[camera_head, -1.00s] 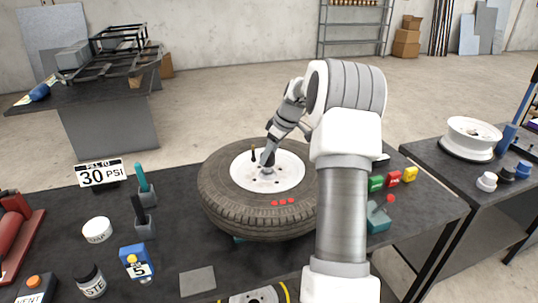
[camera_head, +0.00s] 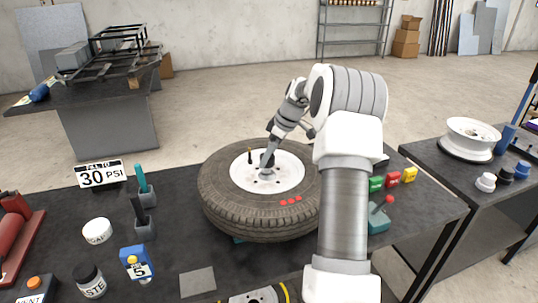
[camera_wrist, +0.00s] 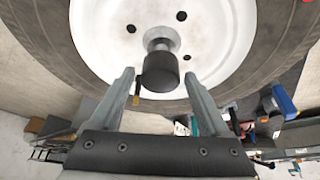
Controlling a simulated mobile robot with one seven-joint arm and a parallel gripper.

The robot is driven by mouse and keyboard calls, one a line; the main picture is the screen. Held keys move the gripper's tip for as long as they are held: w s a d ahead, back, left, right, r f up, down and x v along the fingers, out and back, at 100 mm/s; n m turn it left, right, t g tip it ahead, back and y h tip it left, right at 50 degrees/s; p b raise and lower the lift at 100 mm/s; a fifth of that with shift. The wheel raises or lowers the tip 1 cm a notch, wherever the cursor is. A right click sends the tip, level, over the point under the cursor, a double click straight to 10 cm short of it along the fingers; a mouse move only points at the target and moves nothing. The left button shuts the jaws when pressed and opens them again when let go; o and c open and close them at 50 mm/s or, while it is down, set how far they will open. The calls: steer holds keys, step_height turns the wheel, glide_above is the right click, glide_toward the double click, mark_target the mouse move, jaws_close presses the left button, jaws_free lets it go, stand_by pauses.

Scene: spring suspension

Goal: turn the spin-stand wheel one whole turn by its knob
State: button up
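The wheel is a black tyre (camera_head: 225,200) around a white rim (camera_head: 292,172), lying flat on a stand that it mostly hides. In the wrist view, the black knob (camera_wrist: 160,74) stands on a silver post on the rim. My gripper (camera_wrist: 162,84) is open, with one finger on each side of the knob and gaps showing on both sides. In the head view, my gripper (camera_head: 265,167) reaches down over the rim. A thin dark stem (camera_head: 249,157) with a brassy end stands to its left.
Green, red and yellow blocks (camera_head: 393,180) and a red-knobbed lever (camera_head: 379,213) sit right of the tyre.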

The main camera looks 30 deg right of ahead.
steer(key=shift+o, duration=0.2)
steer(key=p+v, duration=0.1)
steer(key=v, duration=1.6)
steer(key=shift+r, duration=0.2)
steer(key=shift+s, duration=0.1)
